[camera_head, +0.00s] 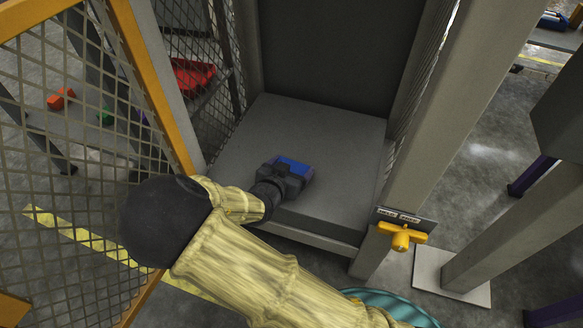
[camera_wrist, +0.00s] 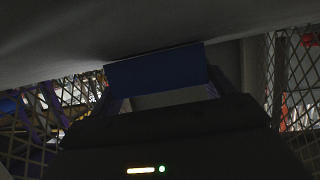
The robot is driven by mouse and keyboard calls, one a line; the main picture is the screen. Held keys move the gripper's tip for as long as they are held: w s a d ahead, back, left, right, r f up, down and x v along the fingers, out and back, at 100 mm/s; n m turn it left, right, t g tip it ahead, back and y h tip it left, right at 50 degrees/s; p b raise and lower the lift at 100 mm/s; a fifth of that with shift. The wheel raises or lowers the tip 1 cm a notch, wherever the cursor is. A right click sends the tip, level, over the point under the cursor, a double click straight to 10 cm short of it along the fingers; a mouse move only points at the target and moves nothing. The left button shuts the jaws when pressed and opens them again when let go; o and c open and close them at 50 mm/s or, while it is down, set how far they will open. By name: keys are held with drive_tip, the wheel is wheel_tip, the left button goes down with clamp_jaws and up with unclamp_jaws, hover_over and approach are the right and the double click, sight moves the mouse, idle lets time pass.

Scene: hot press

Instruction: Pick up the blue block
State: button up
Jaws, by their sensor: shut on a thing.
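The blue block (camera_head: 293,170) is over the grey press bed (camera_head: 330,130) in the head view, at the end of my gripper (camera_head: 286,177). My gripper is shut on the block, with dark fingers on either side of it. In the wrist view the blue block (camera_wrist: 156,72) shows as a dark blue face between the fingertips. A grey surface lies right above it in that view. I cannot tell whether the block touches the bed. Part of the block is hidden by my gripper.
A mesh door (camera_head: 75,150) with an orange frame stands open at the left. A grey post (camera_head: 440,130) with a yellow handle (camera_head: 401,236) stands at the right of the opening. A red object (camera_head: 192,75) lies behind the side mesh. The bed around my gripper is clear.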

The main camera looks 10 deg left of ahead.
sight(292, 167)
wheel_tip(292, 167, up, 10)
drive_tip(key=p, duration=0.7)
drive_tip(key=shift+f, duration=0.1)
drive_tip(key=shift+f, duration=0.1)
